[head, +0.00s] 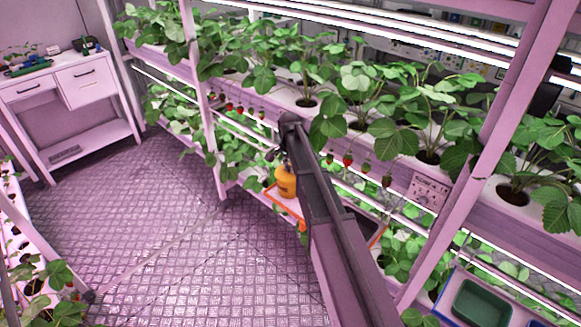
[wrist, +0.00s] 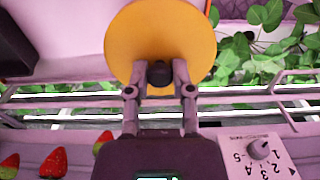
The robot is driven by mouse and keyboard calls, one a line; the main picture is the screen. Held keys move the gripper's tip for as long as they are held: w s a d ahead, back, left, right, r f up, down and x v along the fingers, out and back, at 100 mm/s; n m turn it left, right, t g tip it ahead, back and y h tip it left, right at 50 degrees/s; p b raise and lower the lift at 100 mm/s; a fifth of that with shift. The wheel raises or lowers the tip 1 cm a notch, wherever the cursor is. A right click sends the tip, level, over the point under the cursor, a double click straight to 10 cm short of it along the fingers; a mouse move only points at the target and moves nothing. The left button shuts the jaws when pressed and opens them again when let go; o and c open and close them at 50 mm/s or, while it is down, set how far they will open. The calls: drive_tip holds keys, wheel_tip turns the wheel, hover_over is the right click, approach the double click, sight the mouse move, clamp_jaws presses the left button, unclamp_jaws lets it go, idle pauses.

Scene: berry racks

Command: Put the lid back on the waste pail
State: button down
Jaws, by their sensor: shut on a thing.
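The round orange lid (wrist: 125,40) fills the upper middle of the wrist view, with a dark knob at its centre. My gripper (wrist: 160,74) is shut on that knob, one finger on each side. In the head view a small yellow-orange body (head: 286,182), which looks like the waste pail with the lid at its top, shows just left of my arm. It appears upright by the orange-edged shelf. My arm hides part of it, and the lid hides what is beneath it in the wrist view. I cannot tell whether the lid is seated on the pail.
Planter racks with strawberry plants (head: 365,80) run close along my arm. Red berries (wrist: 52,162) and a numbered dial panel (wrist: 258,155) are near my gripper. A green tray (head: 481,303) is at the lower right. The floor (head: 170,220) to the left is clear.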

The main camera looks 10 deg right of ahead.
drive_tip(key=shift+c, duration=2)
unclamp_jaws()
drive_tip(key=o, duration=0.4)
drive_tip(key=shift+r, duration=0.15)
drive_tip(key=shift+r+p, duration=3.4)
drive_tip(key=shift+p, duration=0.15)
drive_tip(key=shift+c, duration=0.2)
clamp_jaws()
